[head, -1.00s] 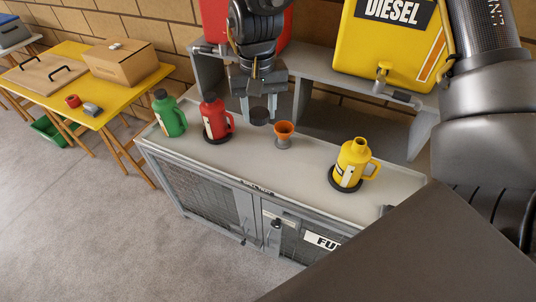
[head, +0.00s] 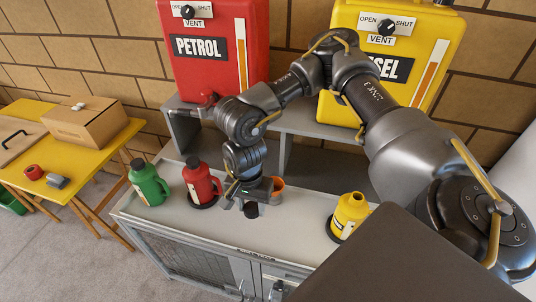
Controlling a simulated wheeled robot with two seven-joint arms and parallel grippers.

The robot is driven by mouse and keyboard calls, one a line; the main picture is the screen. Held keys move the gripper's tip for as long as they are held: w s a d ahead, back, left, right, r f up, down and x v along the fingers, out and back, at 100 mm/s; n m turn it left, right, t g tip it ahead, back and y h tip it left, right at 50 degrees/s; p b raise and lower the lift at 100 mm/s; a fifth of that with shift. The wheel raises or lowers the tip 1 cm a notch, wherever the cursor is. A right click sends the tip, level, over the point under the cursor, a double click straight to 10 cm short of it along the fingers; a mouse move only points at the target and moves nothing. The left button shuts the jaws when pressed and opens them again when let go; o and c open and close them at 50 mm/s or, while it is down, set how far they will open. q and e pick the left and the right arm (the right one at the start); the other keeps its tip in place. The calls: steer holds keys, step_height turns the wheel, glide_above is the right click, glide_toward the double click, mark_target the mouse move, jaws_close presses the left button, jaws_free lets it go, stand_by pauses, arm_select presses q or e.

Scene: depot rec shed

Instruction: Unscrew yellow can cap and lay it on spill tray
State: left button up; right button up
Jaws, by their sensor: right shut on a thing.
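The yellow can (head: 350,212) stands upright on the right of the bench top, on a dark round base. Its neck is open, with no cap on it. My right gripper (head: 251,208) points down over the bench between the red can and the yellow can. It is shut on a dark cap (head: 251,212), low near the bench top; whether the cap touches the surface I cannot tell. I cannot make out a separate spill tray; the gripper and wrist may hide it. My left gripper is not in view.
A green can (head: 149,184) and a red can (head: 202,182) stand left of my gripper. An orange funnel (head: 278,184) is close behind it, partly hidden. Red petrol (head: 205,75) and yellow diesel (head: 425,70) tanks stand behind. The bench top (head: 300,225) is clear before the yellow can.

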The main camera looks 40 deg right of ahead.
steer(key=s+d+f+m+p, duration=0.2)
steer(key=s+f+m+p, duration=0.1)
steer(key=s+f+m, duration=0.4)
steer(key=m+b, duration=0.2)
steer(key=b, duration=0.1)
glide_above(282, 227)
steer(key=f, duration=1)
steer(key=shift+s+a, duration=0.2)
steer(key=shift+s, duration=0.05)
steer(key=shift+w+d+f, duration=0.1)
steer(key=shift+f, duration=0.75)
steer(key=shift+w+d+f, duration=0.1)
steer(key=shift+f, duration=0.7)
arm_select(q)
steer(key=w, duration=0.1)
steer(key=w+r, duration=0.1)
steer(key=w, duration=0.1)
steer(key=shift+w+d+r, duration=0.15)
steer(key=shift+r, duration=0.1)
arm_select(e)
steer(key=shift+f, duration=0.1)
